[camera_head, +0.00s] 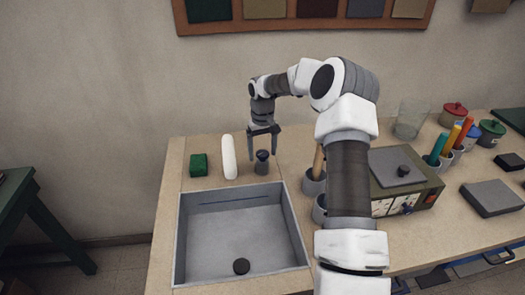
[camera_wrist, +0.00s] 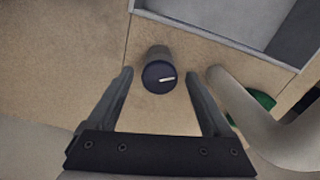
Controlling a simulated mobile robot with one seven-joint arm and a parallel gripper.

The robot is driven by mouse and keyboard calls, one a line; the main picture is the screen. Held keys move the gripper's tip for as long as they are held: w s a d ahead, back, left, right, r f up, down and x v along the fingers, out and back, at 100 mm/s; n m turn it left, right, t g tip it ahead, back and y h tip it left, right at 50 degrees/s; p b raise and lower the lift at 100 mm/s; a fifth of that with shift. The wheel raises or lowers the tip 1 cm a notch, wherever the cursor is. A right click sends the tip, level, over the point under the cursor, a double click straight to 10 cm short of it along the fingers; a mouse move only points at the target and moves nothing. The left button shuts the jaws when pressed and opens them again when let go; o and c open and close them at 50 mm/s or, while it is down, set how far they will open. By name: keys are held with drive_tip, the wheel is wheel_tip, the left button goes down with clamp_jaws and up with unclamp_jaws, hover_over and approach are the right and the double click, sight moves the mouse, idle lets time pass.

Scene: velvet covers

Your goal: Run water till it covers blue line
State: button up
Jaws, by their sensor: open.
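A grey sink basin (camera_head: 240,245) is set into the worktop. A dark blue line (camera_head: 240,201) runs along its back inner wall. A dark round drain or plug (camera_head: 241,266) lies on its floor. No water shows in it. A white spout (camera_head: 229,157) stands behind the basin. To its right is a dark round tap knob (camera_head: 262,161) with a white mark on top, seen from above in the wrist view (camera_wrist: 159,76). My gripper (camera_head: 264,140) points down over the knob. Its fingers (camera_wrist: 158,88) are open, one on each side of the knob, not visibly touching it.
A green block (camera_head: 198,165) lies left of the spout. Right of the basin stand grey cups (camera_head: 313,183) and a box-shaped device (camera_head: 401,178). A glass jar (camera_head: 409,120) and lidded pots (camera_head: 453,114) stand farther right. A grey slab (camera_head: 491,198) lies at the right.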

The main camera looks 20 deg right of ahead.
sight(262, 153)
clamp_jaws()
drive_tip(key=shift+m+b, duration=0.3)
drive_tip(key=shift+m, duration=1.6)
unclamp_jaws()
drive_tip(key=shift+r, duration=0.15)
wheel_tip(262, 153, up, 17)
drive_tip(key=p, duration=0.1)
drive_tip(key=shift+r, duration=0.15)
